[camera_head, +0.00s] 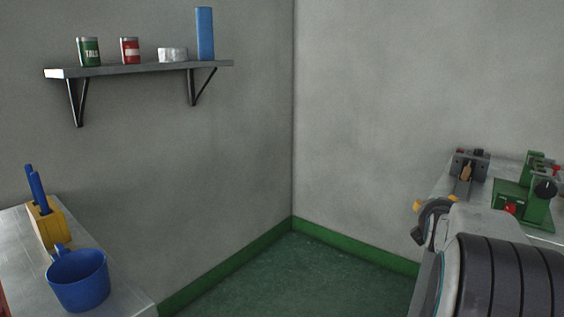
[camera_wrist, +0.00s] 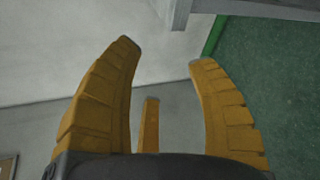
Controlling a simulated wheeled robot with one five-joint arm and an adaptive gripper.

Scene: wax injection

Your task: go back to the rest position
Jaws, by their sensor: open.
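My gripper (camera_wrist: 160,55) shows in the wrist view with its yellow fingers spread apart and nothing between them. Past the fingers are a pale wall, a strip of green skirting and the green floor (camera_wrist: 275,80). In the head view my arm fills the lower right corner, with yellow finger parts (camera_head: 433,205) showing beside the right-hand bench (camera_head: 440,188). The rest of the gripper is hidden behind my arm there.
The right bench bears a dark grey device (camera_head: 468,165) and a green machine (camera_head: 524,203). The left table (camera_head: 30,275) bears a blue mug (camera_head: 78,282) and a yellow holder (camera_head: 48,224). A wall shelf (camera_head: 140,69) holds cans. The floor between (camera_head: 290,265) is clear.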

